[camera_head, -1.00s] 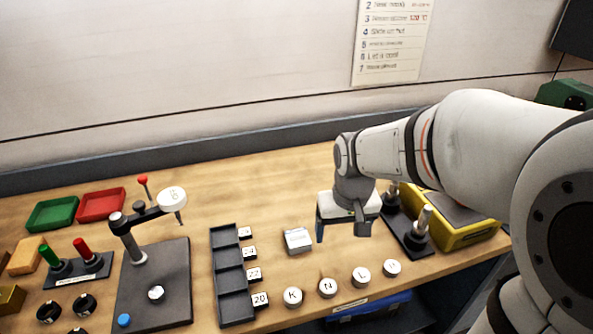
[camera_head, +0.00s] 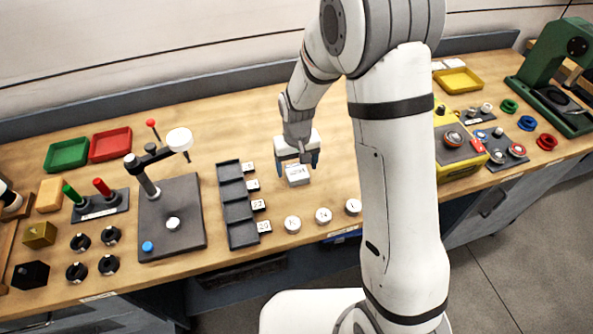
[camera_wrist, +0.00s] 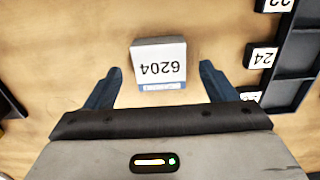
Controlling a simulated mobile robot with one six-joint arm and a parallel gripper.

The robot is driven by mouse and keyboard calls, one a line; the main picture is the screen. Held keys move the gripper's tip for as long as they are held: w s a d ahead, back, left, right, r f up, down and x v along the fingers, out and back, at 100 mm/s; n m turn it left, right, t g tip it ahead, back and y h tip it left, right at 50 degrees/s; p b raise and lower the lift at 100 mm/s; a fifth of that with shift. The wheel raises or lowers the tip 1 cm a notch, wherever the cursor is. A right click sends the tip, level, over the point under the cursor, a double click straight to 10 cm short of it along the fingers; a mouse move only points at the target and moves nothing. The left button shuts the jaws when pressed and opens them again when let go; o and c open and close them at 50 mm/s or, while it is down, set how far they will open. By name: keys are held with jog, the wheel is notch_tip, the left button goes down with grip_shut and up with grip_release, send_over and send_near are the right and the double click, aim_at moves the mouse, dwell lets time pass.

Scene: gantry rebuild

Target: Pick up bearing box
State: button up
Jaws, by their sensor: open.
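The bearing box (camera_head: 297,175) is a small white box on the wooden bench, just right of the black compartment tray. In the wrist view the box (camera_wrist: 160,66) shows the number 6204 upside down, with a blue strip along its near edge. My gripper (camera_head: 297,163) points down over the box. In the wrist view my gripper (camera_wrist: 160,80) is open, with one blue-grey finger on each side of the box and visible gaps to both. The box lies slightly beyond the fingertips. Nothing is held.
The black tray (camera_head: 234,190) with numbered tags stands close to the left of the box. White lettered round pieces (camera_head: 292,223) lie along the bench's front edge. A black-based press fixture (camera_head: 160,215) is farther left. Bare wood lies around the box.

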jog(key=shift+f, duration=1.2)
jog(key=shift+c, duration=0.4)
jog(key=c, duration=1)
